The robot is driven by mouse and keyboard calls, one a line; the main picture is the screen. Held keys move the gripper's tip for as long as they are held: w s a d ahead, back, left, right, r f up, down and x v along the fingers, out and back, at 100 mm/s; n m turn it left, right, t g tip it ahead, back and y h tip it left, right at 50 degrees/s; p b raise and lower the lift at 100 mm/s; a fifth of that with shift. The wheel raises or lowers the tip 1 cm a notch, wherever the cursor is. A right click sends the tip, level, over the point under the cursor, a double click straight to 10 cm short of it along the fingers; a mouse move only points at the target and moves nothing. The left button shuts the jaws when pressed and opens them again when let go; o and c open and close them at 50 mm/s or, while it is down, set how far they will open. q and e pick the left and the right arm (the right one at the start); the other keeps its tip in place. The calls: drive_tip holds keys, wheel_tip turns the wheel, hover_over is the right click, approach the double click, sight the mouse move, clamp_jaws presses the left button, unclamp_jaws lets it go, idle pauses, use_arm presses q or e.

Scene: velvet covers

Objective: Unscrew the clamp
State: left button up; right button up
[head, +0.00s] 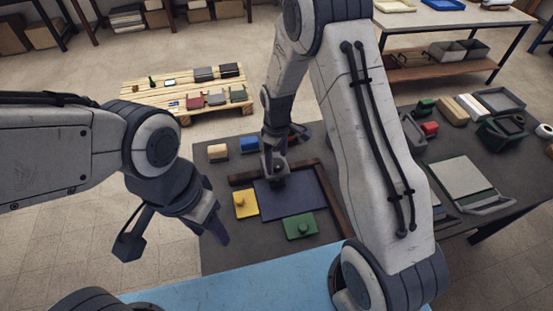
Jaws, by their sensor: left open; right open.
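A dark blue flat panel (290,200) lies on the dark grey table, with brown wooden strips (333,200) along its far and right sides. A yellow plate with a knob (245,204) lies at its left, and a green plate with a knob (301,226) at its near edge. My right gripper (276,176) points down over the far left part of the panel. A small dark shape is at its tips; I cannot tell whether it is the clamp or touches the fingers. My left gripper (215,228) is open and empty, left of the yellow plate. No clamp shows clearly.
Wooden and blue blocks (249,144) stand at the table's back left. Trays, a green bin (500,132) and a grey board (460,178) crowd the right side. My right arm hides the table's middle right. A pallet (190,112) stands on the floor behind.

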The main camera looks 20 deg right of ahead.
sight(277, 163)
wheel_tip(277, 163, up, 10)
drive_tip(key=b, duration=0.1)
drive_tip(key=shift+f+b, duration=0.15)
drive_tip(key=shift+b, duration=0.15)
drive_tip(key=s+a+r, duration=0.3)
drive_tip(key=s+a, duration=0.1)
drive_tip(key=s, duration=0.3)
drive_tip(key=s+a+r, duration=0.4)
drive_tip(key=s+a, duration=0.1)
drive_tip(key=s, duration=0.1)
drive_tip(key=s+m+y, duration=0.1)
drive_tip(key=s+m, duration=0.1)
drive_tip(key=s, duration=1.2)
drive_tip(key=shift+a+r, duration=0.15)
drive_tip(key=shift+r, duration=0.3)
